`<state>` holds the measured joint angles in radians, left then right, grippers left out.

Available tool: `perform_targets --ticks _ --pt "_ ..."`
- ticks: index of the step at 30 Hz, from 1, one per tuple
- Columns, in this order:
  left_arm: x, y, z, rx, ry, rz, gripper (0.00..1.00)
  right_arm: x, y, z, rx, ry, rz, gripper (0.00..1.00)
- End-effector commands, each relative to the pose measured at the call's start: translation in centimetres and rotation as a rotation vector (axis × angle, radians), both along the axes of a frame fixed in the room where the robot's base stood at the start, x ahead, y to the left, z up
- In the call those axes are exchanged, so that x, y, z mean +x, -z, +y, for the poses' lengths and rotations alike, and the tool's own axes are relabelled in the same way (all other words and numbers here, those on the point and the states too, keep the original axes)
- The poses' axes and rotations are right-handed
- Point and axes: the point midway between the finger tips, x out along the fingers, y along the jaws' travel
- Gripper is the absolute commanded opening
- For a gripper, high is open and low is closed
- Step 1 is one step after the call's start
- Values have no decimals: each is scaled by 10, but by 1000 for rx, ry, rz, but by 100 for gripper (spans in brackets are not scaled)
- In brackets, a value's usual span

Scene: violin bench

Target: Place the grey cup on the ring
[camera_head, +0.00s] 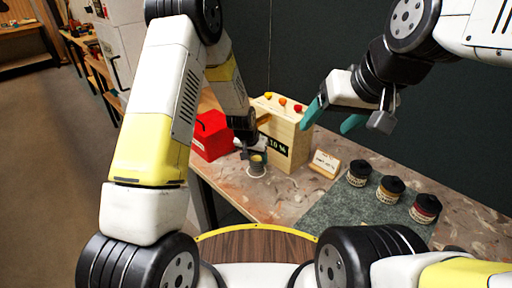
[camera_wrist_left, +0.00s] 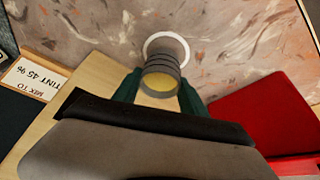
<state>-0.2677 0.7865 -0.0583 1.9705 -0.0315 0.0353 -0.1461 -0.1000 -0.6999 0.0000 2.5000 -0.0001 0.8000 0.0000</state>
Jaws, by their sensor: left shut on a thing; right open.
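The grey cup (camera_wrist_left: 161,68) has yellow contents. It sits between the green fingers of my left gripper (camera_wrist_left: 157,92), which is shut on it. In the head view the cup (camera_head: 257,160) is upright at the tip of my left gripper (camera_head: 256,156). The white ring (camera_wrist_left: 165,36) lies on the bench and is partly hidden by the cup. In the head view the ring (camera_head: 257,176) shows just below the cup; I cannot tell whether they touch. My right gripper (camera_head: 333,115) is open and empty, raised above the right part of the bench.
A wooden box (camera_head: 284,134) with a "10 %" display and coloured knobs stands right behind the cup. A red box (camera_head: 211,136) stands to its left. A small sign (camera_head: 325,164) and three black-lidded jars (camera_head: 390,189) stand to the right, the jars on a green mat (camera_head: 345,205).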

Motion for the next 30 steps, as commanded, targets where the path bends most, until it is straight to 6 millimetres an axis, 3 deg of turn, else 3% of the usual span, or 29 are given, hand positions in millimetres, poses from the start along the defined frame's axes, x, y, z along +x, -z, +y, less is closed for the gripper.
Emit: perform_targets --ticks 3,14,15,17,30 --pt "-4 12 2 2 -1 8 2 0 0 0 0 0 0 72" --pt "-4 16 2 2 -1 7 2 0 0 0 0 0 0 72" --pt "-4 15 2 2 -1 7 57 0 0 0 0 0 0 72" --pt "-4 15 2 2 -2 7 69 0 0 0 0 0 0 72" --pt "-5 7 3 1 -2 4 72 0 0 0 0 0 0 72"
